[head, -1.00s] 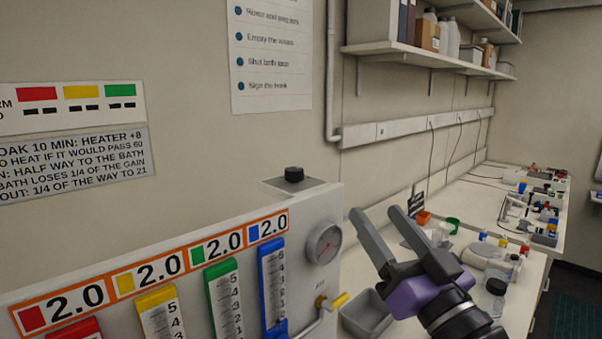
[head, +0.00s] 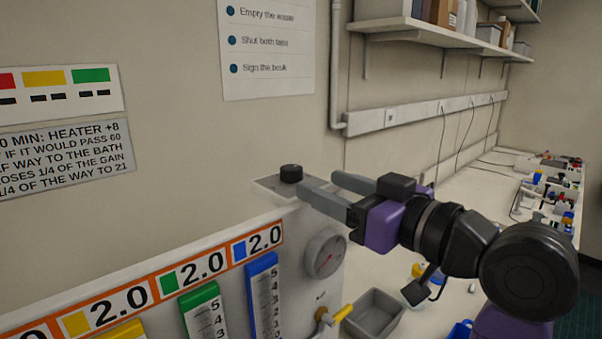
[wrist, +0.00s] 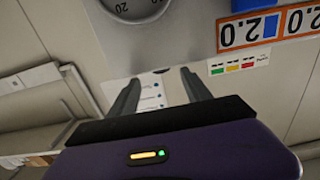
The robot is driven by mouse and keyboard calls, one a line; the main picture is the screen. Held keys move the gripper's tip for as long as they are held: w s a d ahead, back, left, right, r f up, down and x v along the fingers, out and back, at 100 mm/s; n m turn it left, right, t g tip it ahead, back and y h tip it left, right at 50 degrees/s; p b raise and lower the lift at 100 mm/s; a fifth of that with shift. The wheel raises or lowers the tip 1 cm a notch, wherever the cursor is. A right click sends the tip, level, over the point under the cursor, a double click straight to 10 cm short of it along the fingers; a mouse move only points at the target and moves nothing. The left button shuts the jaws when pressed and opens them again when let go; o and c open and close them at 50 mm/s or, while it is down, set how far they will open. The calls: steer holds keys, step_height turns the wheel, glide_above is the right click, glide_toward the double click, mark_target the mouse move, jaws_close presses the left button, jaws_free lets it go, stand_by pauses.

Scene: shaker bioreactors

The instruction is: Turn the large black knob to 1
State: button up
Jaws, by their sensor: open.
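A black knob (head: 291,173) stands upright on a grey plate (head: 268,186) on top of the white panel in the head view. Any scale or number around it is too small to read. My gripper (head: 318,184), with a purple body and grey fingers, is open just right of the knob, fingers pointing left. The near fingertip looks very close to the knob; I cannot tell whether it touches. The gripper also shows in the wrist view (wrist: 160,76) with nothing between its fingers, and I cannot make out the knob there.
A round gauge (head: 325,255) sits on the panel below my gripper. A blue slider scale (head: 262,295) and a green one (head: 205,315) stand left of it. A yellow-handled tap (head: 335,316) and a grey tray (head: 374,316) are below. A shelf (head: 440,35) hangs at upper right.

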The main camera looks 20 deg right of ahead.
mark_target(299, 175)
steer(key=shift+p+x, duration=0.75)
steer(key=shift+x, duration=2.45)
jaws_close()
